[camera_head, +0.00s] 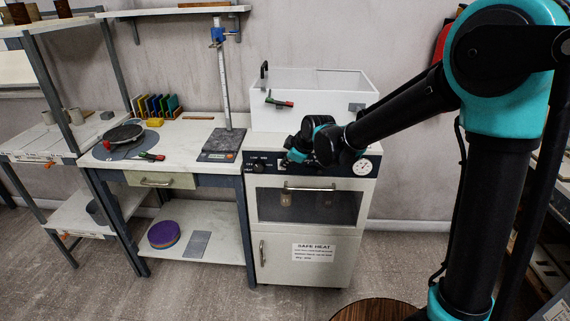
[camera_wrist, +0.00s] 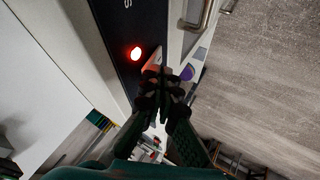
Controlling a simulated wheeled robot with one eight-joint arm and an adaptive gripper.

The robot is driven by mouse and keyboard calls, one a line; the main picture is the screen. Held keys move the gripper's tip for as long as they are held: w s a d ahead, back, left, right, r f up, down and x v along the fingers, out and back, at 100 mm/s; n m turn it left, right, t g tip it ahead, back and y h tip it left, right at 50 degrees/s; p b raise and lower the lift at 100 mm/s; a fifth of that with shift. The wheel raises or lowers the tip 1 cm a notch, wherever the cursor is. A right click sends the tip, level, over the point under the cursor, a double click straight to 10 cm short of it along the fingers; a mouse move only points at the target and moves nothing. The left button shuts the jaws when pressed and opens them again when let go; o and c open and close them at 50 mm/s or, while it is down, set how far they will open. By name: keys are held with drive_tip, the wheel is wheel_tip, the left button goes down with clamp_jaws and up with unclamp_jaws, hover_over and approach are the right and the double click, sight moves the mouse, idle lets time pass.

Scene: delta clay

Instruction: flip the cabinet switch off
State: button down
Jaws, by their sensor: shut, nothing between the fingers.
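The cabinet (camera_head: 308,237) is a pale oven-like unit with a black control panel (camera_head: 264,173) along its top front. My gripper (camera_head: 289,157) is in front of this panel, left of its middle, and hides part of it. In the wrist view my gripper (camera_wrist: 161,80) is shut and empty, its fingertips close to the panel. A small orange-red piece (camera_wrist: 153,62) shows just beyond the fingertips; it may be the switch, but the fingers partly cover it. I cannot tell its position or whether the fingers touch it. A round red light (camera_wrist: 136,53) glows on the panel.
A knob (camera_head: 259,167) and a round gauge (camera_head: 362,167) flank my gripper. A door handle (camera_head: 309,188) sticks out below. A workbench (camera_head: 185,139) adjoins the cabinet on the left. The floor in front is clear.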

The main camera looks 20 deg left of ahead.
drive_tip(key=shift+w+a+r, duration=0.1)
drive_tip(key=shift+w+r, duration=0.05)
drive_tip(key=shift+w, duration=0.3)
drive_tip(key=shift+r, duration=0.15)
drive_tip(key=shift+r, duration=0.65)
